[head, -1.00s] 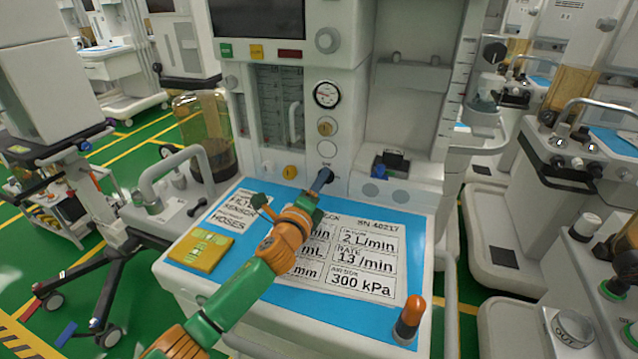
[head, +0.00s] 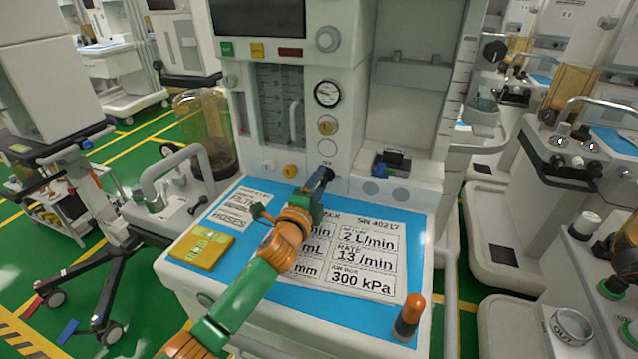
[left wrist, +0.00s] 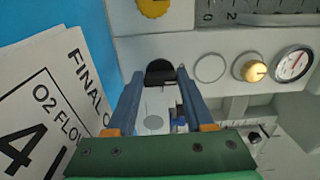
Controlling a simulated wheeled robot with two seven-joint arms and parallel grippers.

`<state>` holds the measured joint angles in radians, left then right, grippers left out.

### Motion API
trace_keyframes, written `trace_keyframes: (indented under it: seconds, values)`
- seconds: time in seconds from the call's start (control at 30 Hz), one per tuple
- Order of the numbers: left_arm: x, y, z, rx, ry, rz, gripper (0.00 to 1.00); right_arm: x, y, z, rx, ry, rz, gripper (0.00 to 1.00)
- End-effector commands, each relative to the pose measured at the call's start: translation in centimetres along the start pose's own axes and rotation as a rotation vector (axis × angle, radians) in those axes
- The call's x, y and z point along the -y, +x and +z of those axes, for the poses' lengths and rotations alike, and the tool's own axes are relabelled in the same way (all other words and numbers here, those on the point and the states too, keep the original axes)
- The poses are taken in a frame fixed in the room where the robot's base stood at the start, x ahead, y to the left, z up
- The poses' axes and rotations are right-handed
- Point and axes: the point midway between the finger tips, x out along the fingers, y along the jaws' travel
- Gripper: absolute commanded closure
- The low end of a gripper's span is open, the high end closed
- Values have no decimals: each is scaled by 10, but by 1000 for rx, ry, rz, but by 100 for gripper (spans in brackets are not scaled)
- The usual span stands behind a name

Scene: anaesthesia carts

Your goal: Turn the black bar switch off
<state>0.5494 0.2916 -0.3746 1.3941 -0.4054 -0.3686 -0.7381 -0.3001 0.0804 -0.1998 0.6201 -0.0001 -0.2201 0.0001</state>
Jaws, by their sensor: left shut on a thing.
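The black bar switch (head: 328,173) sits on the white front panel of the anaesthesia cart, below a row of round gauges and knobs. My left gripper (head: 321,179) reaches it from the front, with its blue fingers closed on it. In the left wrist view the black switch (left wrist: 159,70) lies between the two fingertips, one on each side. The fingers hide part of it in the head view, and its exact angle is hard to tell. My right gripper is in neither view.
The blue work surface (head: 388,314) below my left arm carries printed sheets (head: 352,250), a yellow pad (head: 201,249) and an orange-topped black object (head: 409,317). A grey curved handle (head: 160,165) stands at the left. A yellow knob (head: 290,171) is left of the switch.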

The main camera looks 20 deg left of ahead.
Motion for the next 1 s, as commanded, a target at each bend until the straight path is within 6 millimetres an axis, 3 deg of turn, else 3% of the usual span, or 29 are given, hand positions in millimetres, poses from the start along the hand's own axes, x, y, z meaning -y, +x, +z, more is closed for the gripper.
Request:
trace_keyframes:
  seconds: [0.23,0.27,0.33,0.37,0.7,1.0]
  values:
    - [-1,0,0,0,-3,2,100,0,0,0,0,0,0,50]
    - [-1,0,0,0,-3,2,40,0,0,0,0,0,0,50]
    - [-1,0,0,0,-2,1,21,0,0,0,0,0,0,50]
    - [0,0,0,0,-2,1,18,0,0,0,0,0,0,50]
    - [0,-4,0,0,-1,1,18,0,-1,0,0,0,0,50]
    - [0,-48,0,-1,-1,2,18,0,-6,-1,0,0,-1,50]
